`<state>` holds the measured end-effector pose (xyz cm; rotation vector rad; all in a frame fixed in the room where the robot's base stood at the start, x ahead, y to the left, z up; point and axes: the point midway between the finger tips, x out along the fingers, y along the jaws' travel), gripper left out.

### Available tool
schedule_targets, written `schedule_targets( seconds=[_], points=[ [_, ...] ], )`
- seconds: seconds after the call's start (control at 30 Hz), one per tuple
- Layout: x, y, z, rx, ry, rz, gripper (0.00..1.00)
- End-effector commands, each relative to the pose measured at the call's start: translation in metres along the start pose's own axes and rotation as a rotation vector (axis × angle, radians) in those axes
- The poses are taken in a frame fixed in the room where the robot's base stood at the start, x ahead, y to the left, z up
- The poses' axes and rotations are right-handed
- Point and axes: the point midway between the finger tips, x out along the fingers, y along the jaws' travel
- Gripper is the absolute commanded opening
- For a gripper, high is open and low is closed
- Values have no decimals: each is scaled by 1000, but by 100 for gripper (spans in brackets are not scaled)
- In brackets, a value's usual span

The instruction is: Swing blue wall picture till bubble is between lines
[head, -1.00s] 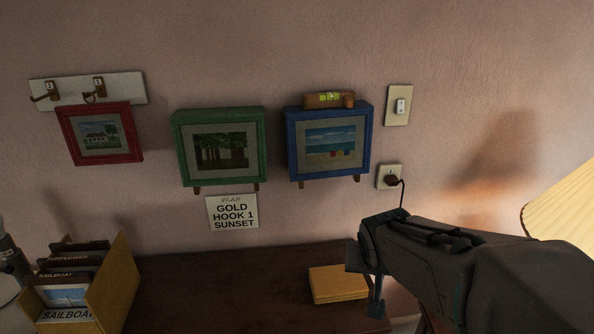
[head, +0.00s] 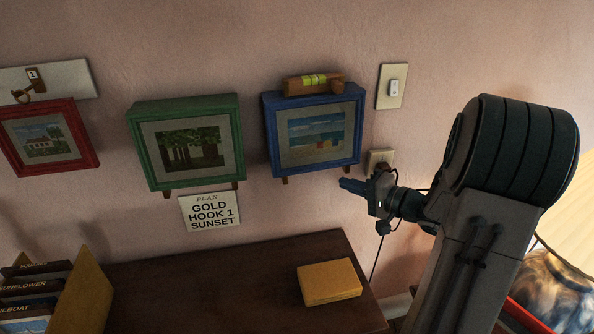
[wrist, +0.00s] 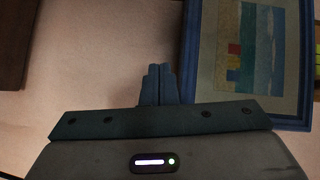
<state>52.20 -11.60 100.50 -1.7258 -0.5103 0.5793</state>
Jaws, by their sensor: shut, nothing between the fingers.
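The blue wall picture (head: 269,139) shows a beach scene and hangs on the pink wall, right of the green picture. A level with a yellow-green vial (head: 314,80) lies along its top edge; the bubble is too small to place against the lines. My gripper (head: 345,184) is shut and empty, just below and right of the blue frame's lower right corner. In the wrist view, the closed fingers (wrist: 158,84) are beside the blue frame (wrist: 188,60), and contact cannot be told.
A green picture (head: 141,160) and a red picture (head: 88,138) hang to the left. A switch (head: 391,87) and a socket with a plug (head: 380,160) are near my gripper. A yellow block (head: 329,282) lies on the dark cabinet (head: 230,280). A plan card (head: 209,211) is below.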

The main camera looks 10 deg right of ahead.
Motion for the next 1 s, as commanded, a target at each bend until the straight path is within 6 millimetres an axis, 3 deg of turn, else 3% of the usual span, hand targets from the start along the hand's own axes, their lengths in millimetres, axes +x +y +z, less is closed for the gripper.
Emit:
schedule_targets(
  seconds=[0.17, 0.33, 0.8, 1.0],
  points=[
    [-13, -1, 10, 129, -91, -78, 0],
    [-5, -3, 14, 154, -114, -92, 0],
    [88, -12, 24, 151, -113, -91, 0],
    [103, -17, 46, 151, -110, -90, 0]
  ],
)
